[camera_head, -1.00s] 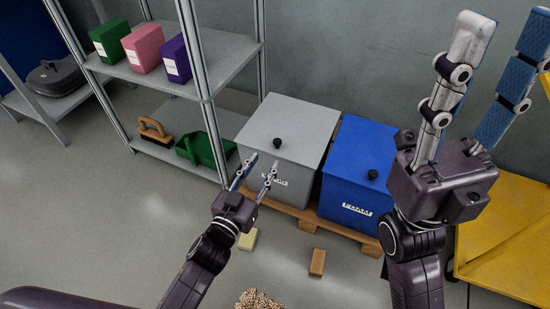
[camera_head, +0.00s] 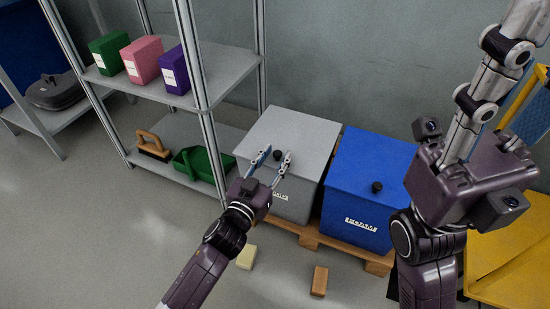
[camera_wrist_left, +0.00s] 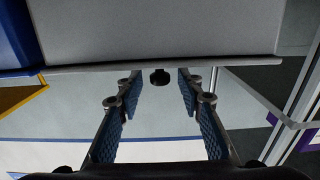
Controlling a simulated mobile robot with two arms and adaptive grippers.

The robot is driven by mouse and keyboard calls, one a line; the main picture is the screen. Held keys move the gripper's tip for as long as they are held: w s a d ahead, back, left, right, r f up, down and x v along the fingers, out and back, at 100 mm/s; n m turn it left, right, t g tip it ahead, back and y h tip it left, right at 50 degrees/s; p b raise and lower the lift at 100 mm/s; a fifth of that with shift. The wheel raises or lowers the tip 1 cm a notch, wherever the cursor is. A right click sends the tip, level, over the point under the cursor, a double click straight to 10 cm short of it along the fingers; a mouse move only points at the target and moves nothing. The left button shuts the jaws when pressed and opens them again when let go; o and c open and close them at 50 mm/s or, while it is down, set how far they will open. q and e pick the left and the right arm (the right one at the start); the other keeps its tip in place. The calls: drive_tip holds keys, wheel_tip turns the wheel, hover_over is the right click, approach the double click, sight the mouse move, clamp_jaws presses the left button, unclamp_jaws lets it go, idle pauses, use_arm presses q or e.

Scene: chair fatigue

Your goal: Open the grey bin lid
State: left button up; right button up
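The grey bin (camera_head: 298,135) stands next to the blue bin, with its flat lid shut. A small black knob (camera_head: 278,155) sits near the front of the lid. My left gripper (camera_head: 275,161) is open at the front of the grey bin, its fingertips either side of the knob in the head view. In the left wrist view the knob (camera_wrist_left: 160,78) shows between the two spread fingers, with a gap on each side; contact is not visible. My right gripper (camera_head: 508,85) is large at the upper right, its fingers apart and cut by the frame edge, holding nothing visible.
The blue bin (camera_head: 370,188) shares a wooden pallet (camera_head: 310,238) with the grey bin. A metal shelf (camera_head: 218,70) with boxes, a brush and a green scoop (camera_head: 200,162) stands left. Two small blocks (camera_head: 319,281) (camera_head: 247,257) lie on the floor. Something yellow (camera_head: 510,255) is at right.

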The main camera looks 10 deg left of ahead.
use_arm(q)
drive_tip(key=shift+c, duration=0.4)
clamp_jaws()
